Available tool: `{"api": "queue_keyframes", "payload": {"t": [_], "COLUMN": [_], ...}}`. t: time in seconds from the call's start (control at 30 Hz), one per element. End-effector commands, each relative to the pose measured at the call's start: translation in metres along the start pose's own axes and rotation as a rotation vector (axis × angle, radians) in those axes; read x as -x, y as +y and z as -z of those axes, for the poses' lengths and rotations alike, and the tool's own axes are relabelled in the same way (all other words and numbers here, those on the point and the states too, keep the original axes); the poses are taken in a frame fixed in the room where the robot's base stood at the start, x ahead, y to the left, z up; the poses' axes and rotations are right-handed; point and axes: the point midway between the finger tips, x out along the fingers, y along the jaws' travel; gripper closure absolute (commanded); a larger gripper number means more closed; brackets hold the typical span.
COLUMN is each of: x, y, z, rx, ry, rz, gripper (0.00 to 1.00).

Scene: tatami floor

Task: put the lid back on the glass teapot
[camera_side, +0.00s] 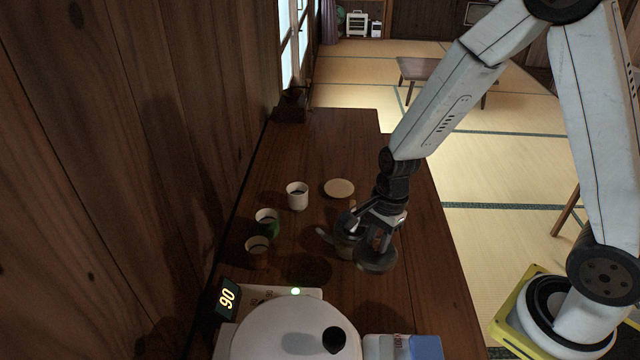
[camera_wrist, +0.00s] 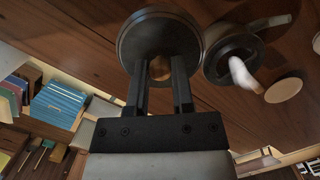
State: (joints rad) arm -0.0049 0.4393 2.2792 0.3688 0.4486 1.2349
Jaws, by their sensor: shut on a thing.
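The lid (camera_side: 378,263) is a dark, round disc, and it also shows in the wrist view (camera_wrist: 133,38). My gripper (camera_side: 374,236) is shut on the lid's knob; in the wrist view its two fingers (camera_wrist: 160,72) close on the middle of the disc. The glass teapot (camera_side: 343,246) stands on the wooden table, partly hidden behind my gripper and the lid in the side view. In the wrist view the teapot (camera_wrist: 218,62) is right of the lid, with a dark round top and pale spout. The lid is beside the teapot's top, not over it.
A white cup (camera_side: 297,198), a green cup (camera_side: 267,224) and a brown cup (camera_side: 257,253) stand left of the teapot. A pale round coaster (camera_side: 339,188) lies behind it. A white kettle (camera_side: 270,335) and a blue-white box (camera_side: 425,348) are in front. The table's far end is mostly clear.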

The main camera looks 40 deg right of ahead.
Motion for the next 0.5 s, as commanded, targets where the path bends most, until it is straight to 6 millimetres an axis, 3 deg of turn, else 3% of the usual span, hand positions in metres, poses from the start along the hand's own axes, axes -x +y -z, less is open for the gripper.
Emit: {"api": "queue_keyframes", "payload": {"t": [0.5], "x": [0.033], "y": [-0.088], "z": [0.035], "rx": [0.014], "ry": [0.000], "rz": [-0.001], "gripper": [1.00]}}
